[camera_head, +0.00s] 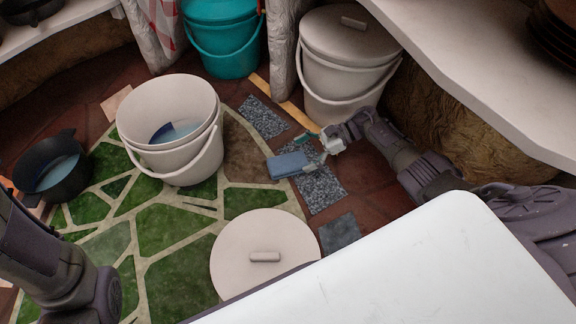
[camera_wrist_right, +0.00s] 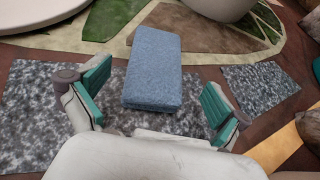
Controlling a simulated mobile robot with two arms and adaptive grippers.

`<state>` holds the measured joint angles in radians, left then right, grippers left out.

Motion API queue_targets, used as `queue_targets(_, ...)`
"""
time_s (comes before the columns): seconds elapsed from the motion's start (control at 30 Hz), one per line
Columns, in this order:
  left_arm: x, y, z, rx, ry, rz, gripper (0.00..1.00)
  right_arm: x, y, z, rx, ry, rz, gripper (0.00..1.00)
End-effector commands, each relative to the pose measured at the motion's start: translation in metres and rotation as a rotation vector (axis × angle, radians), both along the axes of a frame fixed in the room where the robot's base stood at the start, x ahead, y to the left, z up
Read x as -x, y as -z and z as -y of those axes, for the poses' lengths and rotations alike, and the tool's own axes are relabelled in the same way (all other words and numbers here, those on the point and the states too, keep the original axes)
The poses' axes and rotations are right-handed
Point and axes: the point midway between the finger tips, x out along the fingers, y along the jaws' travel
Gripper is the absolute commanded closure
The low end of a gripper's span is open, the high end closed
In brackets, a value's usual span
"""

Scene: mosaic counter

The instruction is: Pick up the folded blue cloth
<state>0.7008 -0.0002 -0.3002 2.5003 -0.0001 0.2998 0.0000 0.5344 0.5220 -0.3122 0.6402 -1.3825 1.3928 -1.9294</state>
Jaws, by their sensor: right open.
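The folded blue cloth (camera_head: 288,165) lies on the mosaic floor in the head view, partly over a speckled grey tile. It is a thick, flat rectangle, and it shows large in the right wrist view (camera_wrist_right: 154,70). My right gripper (camera_head: 318,148) is at the cloth's right end. In the right wrist view my right gripper (camera_wrist_right: 155,98) is open, one teal-padded finger on each side of the cloth's near end, with gaps on both sides. My left arm shows at the lower left of the head view; its gripper is out of view.
A white open bucket (camera_head: 150,104) with blue liquid stands left of the cloth. A black pot (camera_head: 50,170) stands further left. A round white lid (camera_head: 240,232) lies in front. A lidded white bucket (camera_head: 345,95) and a teal bucket (camera_head: 222,50) stand behind. A white counter (camera_head: 480,75) overhangs at right.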

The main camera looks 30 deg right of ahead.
Motion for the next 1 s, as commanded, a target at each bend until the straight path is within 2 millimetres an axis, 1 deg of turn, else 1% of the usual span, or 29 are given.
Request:
queue_targets(0.23, 0.000, 0.014, 0.000, 0.000, 0.000, 0.001, 0.69, 0.000, 0.018, -0.031, -0.004, -0.002, 0.000, 0.00)
queue_targets(0.33, 0.000, 0.019, 0.000, -0.001, 0.000, 0.001, 0.69, -0.004, 0.024, -0.040, -0.003, 0.000, 0.001, 0.00)
queue_targets(0.47, 0.000, 0.020, 0.000, -0.001, 0.000, 0.001, 0.69, -0.006, 0.025, -0.046, -0.002, 0.001, 0.000, 0.00)
queue_targets(0.67, 0.000, 0.020, 0.000, -0.001, 0.001, 0.001, 0.69, -0.006, 0.024, -0.046, -0.001, 0.001, 0.000, 0.00)
queue_targets(1.0, 0.000, 0.020, 0.000, -0.001, 0.000, 0.000, 0.69, -0.006, 0.024, -0.046, -0.001, 0.000, -0.001, 0.57)
